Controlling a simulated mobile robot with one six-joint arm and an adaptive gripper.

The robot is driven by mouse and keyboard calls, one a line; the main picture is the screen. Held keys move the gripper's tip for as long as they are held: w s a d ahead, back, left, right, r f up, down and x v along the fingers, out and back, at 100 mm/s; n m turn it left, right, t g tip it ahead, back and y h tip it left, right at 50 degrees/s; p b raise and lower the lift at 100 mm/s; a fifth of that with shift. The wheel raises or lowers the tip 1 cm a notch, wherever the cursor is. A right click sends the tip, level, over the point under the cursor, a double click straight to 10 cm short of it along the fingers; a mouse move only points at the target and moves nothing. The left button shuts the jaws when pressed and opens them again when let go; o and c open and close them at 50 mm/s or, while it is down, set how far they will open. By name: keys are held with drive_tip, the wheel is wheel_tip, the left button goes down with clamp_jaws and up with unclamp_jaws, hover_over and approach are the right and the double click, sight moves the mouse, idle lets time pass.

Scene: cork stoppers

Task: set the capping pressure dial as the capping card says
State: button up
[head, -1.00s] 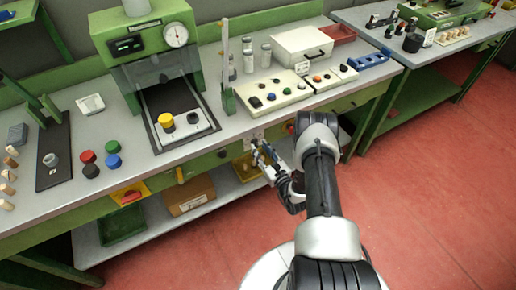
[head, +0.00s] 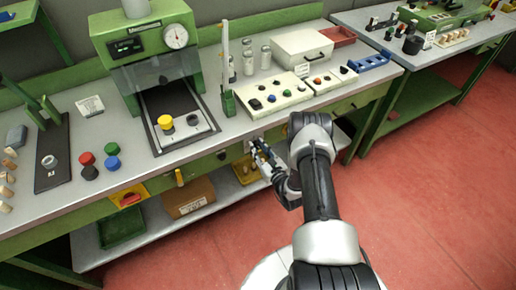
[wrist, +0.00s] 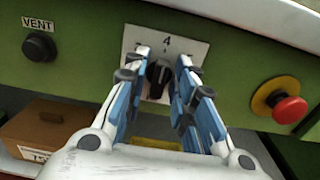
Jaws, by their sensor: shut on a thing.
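The dial (wrist: 158,76) is a dark knob on a white plate (wrist: 187,46) on the green bench front, with a "4" above it in the wrist view. My gripper (wrist: 161,80) is shut on this knob, with one blue-padded finger on each side. The fingers hide much of the plate and any other marks. In the head view my gripper (head: 257,147) is at the bench front and the knob is hard to make out. A white card (head: 90,105) lies on the bench at left; its print is too small to read, and I cannot tell if it is the capping card.
A black button marked VENT (wrist: 39,46) is left of the dial. A red mushroom button (wrist: 288,109) on a yellow base is to the right. Below are a cardboard box (head: 188,197) and a green tray (head: 122,229) on the lower shelf. The red floor at right is clear.

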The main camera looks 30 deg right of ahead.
drive_tip(key=shift+f, duration=0.1)
drive_tip(key=n+b, duration=0.1)
drive_tip(key=n, duration=0.3)
drive_tip(key=shift+a+n, duration=0.1)
drive_tip(key=shift+n, duration=0.3)
drive_tip(key=n, duration=0.4)
drive_tip(key=shift+f+n+b, duration=0.1)
drive_tip(key=shift+n+b, duration=0.25)
drive_tip(key=shift+n, duration=0.05)
idle(0.4)
drive_tip(key=o, duration=0.7)
